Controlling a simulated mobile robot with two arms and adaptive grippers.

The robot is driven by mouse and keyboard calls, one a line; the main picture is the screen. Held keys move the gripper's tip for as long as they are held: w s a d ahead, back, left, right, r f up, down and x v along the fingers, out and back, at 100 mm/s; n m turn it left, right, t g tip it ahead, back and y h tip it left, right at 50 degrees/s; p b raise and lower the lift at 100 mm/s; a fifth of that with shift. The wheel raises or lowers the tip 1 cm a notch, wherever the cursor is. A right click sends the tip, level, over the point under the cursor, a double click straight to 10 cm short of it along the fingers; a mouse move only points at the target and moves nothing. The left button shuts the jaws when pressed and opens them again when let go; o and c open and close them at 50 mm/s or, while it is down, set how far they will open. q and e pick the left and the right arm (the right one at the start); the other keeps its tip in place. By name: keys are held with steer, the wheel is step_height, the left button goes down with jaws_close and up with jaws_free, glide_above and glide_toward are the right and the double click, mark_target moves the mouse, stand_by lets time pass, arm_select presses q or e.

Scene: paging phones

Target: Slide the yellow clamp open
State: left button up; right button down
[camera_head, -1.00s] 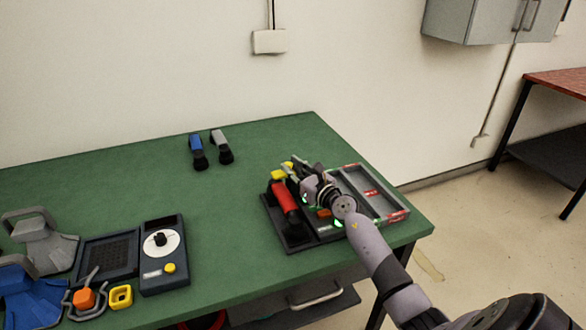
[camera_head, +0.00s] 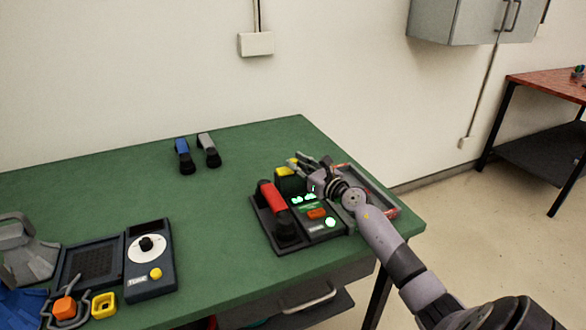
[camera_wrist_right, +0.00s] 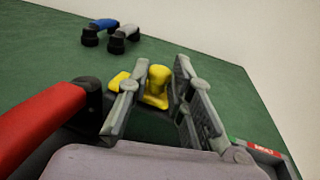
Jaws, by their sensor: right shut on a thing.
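The yellow clamp (camera_head: 287,171) is at the back of the dark desk unit (camera_head: 262,232), just right of the red handset (camera_head: 271,196). My right gripper (camera_head: 309,161) reaches over the back of the unit from the right and is shut on the clamp. In the right wrist view, the clamp's upright yellow knob (camera_wrist_right: 157,85) stands between the two fingers of the gripper (camera_wrist_right: 164,70); a flat yellow part shows left of the left finger. The fingers partly hide the clamp.
The red handset also fills the left of the wrist view (camera_wrist_right: 38,122). The unit has an orange button (camera_head: 317,213) and a grey tray (camera_head: 372,184) at its right. Blue (camera_head: 184,155) and grey (camera_head: 209,149) handsets stand farther back. A dial box (camera_head: 150,262) is left; green table between is clear.

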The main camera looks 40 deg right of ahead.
steer(key=shift+d, duration=0.15)
steer(key=c, duration=1.4)
jaws_free()
steer(key=shift+s+d, duration=0.1)
steer(key=shift+d, duration=0.05)
steer(key=s, duration=1.2)
